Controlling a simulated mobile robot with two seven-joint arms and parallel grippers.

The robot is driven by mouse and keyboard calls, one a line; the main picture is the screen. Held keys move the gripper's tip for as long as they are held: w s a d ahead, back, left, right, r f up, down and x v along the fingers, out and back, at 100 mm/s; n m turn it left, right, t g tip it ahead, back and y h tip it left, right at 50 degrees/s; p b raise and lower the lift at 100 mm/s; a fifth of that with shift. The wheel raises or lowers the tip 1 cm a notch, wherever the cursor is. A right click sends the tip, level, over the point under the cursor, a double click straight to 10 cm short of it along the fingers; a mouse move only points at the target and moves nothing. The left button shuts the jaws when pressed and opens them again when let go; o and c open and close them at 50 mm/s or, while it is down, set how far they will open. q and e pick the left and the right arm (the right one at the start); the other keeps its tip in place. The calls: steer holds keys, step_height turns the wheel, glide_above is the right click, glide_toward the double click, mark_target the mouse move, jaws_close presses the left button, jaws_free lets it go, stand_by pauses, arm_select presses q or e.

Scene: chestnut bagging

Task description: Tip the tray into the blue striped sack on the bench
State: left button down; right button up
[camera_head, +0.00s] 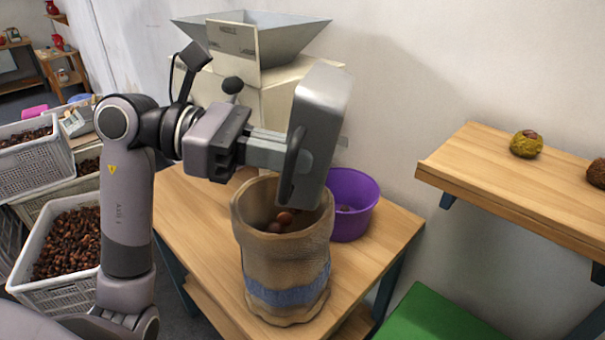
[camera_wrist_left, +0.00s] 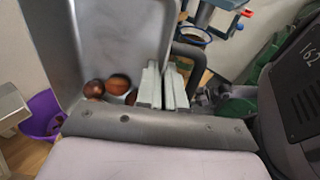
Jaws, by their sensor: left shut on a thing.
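My left gripper (camera_head: 268,150) is shut on the side of the grey metal tray (camera_head: 322,115), its fingers also showing in the left wrist view (camera_wrist_left: 162,88). The tray is tipped steeply, its lower end at the mouth of the sack. The open burlap sack (camera_head: 262,263) stands upright on the bench (camera_head: 208,222), with a blue stripe (camera_head: 288,292) round its lower part. A few brown chestnuts (camera_head: 286,218) show inside the sack mouth below the tray. In the left wrist view, a few chestnuts (camera_wrist_left: 118,84) lie in the tray's corner. My right gripper is not in view.
A purple bowl (camera_head: 352,203) stands right behind the sack. A hopper machine (camera_head: 262,85) stands at the back of the bench. A wooden shelf (camera_head: 510,185) is on the right wall. Crates (camera_head: 65,290) of chestnuts stand at left. The bench front-left of the sack is clear.

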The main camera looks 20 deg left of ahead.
arm_select(q)
steer(key=shift+s+a+f+t+h+b, duration=0.1)
steer(key=shift+a+f+t+h+b, duration=0.2)
steer(key=shift+a+f+h+b, duration=0.65)
steer(key=shift+s+a+r+n+t+h+b, duration=0.15)
steer(key=shift+a+r+n+t+h+b, duration=0.25)
steer(key=shift+h+b, duration=0.8)
steer(key=shift+s+a+r+n+t+h+b, duration=0.15)
steer(key=shift+a+h+b, duration=0.35)
steer(key=shift+b, duration=1.3)
